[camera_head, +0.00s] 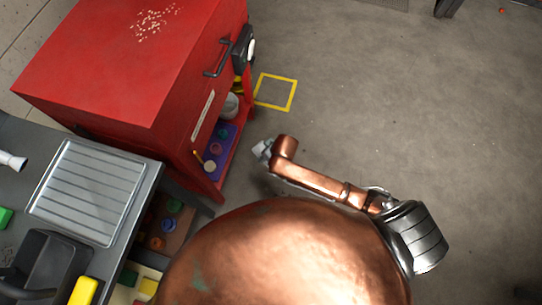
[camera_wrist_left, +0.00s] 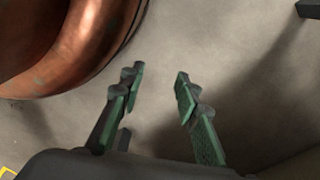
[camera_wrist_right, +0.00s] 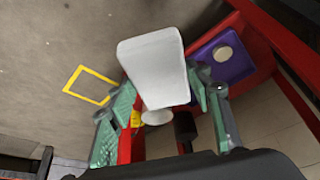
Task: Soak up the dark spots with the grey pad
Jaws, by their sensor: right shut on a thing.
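In the right wrist view a pale grey pad (camera_wrist_right: 153,62), a rounded block, is held between the green-lined fingers of my right gripper (camera_wrist_right: 163,86). In the left wrist view my left gripper (camera_wrist_left: 158,75) is open and empty above bare floor, near a copper rounded part of mine. The head view does not show the left gripper. In the head view a dark shape with a pale patch (camera_head: 244,48) is beside the cabinet's edge; I cannot tell whether it is my right gripper with the pad. I cannot clearly make out any dark spots.
A red cabinet (camera_head: 95,70) has pale specks on top and an open side with a purple board (camera_head: 218,146). A yellow square outline (camera_head: 293,92) marks the floor. A grey table at lower left bears a ribbed tray (camera_head: 90,190) and a black bin (camera_head: 45,262). The right floor is mostly clear.

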